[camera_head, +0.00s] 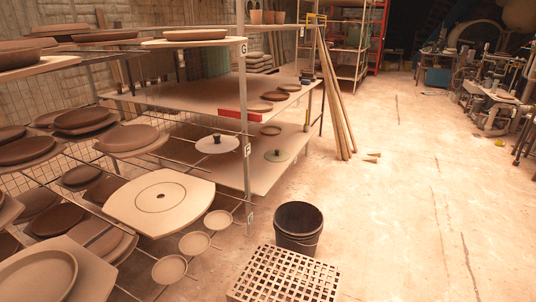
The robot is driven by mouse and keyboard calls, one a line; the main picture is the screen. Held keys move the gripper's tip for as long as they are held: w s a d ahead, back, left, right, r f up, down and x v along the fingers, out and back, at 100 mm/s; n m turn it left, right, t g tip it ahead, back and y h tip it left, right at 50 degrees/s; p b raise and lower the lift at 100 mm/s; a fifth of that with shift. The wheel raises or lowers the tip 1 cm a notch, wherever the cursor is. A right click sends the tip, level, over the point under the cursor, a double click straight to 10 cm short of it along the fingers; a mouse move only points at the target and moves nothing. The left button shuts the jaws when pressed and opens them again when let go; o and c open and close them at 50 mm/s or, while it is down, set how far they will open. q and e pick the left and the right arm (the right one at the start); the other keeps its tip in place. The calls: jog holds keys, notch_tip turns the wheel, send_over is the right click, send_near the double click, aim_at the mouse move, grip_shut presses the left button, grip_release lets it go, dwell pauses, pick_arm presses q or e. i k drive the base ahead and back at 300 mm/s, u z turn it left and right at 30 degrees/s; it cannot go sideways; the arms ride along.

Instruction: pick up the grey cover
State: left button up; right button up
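Two round covers with dark knobs lie on the lower board (255,180) of the rack at the middle of the view. One is a pale grey-white cover (206,147) with a black knob, near the board's left part. The other is a smaller greenish-grey cover (283,157) with a small dark knob, further right near the board's edge. I cannot tell for certain which one is the grey cover. Both lie flat, and the rack's upright post stands between them in the picture. Neither of my grippers shows in this view.
A rack post (246,120) stands before the board. A black bucket (298,228) and a perforated crate (284,275) stand on the floor in front. Clay plates fill the left racks. Wooden poles (336,100) lean at the rack's far end. The floor (410,210) at right is mostly clear.

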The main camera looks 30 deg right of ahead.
aim_at(218, 143)
jog(key=z, duration=0.35)
jog(key=k, duration=0.55)
jog(key=u, duration=0.6)
jog(key=i, duration=0.85)
jog(key=z, duration=0.45)
jog(key=i, duration=0.7)
jog(key=z, duration=0.65)
